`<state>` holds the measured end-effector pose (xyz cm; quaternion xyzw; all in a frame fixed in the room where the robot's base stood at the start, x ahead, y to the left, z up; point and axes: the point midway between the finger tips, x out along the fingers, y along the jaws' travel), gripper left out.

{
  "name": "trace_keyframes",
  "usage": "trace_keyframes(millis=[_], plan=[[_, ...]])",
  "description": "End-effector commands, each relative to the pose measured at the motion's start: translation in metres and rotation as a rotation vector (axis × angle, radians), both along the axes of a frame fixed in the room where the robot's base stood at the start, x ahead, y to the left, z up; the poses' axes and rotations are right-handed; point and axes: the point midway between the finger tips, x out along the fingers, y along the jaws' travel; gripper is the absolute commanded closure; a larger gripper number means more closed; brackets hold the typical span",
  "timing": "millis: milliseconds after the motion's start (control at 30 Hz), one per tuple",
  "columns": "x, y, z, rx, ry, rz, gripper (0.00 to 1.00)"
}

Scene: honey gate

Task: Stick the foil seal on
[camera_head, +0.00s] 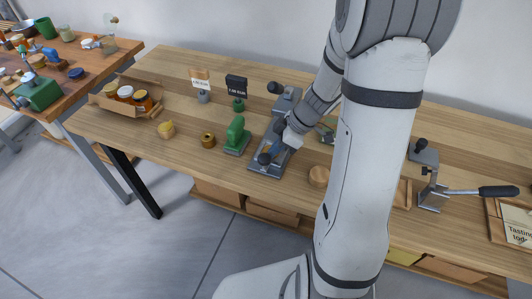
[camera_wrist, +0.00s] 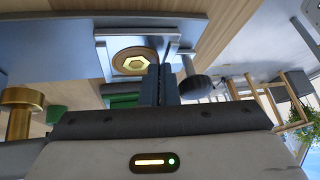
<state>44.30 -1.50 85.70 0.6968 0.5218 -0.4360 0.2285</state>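A gold round disc with a hexagon mark, seemingly the foil seal (camera_wrist: 133,62), sits in a square grey holder (camera_wrist: 103,50) in the wrist view. The two fingers of my gripper (camera_wrist: 162,72) are close together just right of the disc, their tips overlapping the holder in the picture. I see nothing between them; whether they touch the holder is unclear. In the head view my gripper (camera_head: 288,138) is over a grey metal device (camera_head: 268,169) mid-bench, and my arm hides part of it. The disc cannot be made out there.
A cardboard box of jars (camera_head: 128,101) stands at the left. A green stand (camera_head: 236,137), a brass pot (camera_head: 208,140) and a yellow-topped item (camera_head: 166,129) are left of the device. A wooden disc (camera_head: 318,177) lies to its right, with a lever press (camera_head: 430,185) beyond.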

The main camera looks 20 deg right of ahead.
Motion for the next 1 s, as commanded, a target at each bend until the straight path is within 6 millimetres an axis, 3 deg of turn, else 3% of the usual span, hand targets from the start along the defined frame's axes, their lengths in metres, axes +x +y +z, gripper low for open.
trace_keyframes(millis=[267, 1000], plan=[[-0.001, 0.000, 0.002, 0.001, 0.002, 0.001, 1.00], [0.000, 0.000, 0.047, 0.000, 0.001, 0.001, 1.00]])
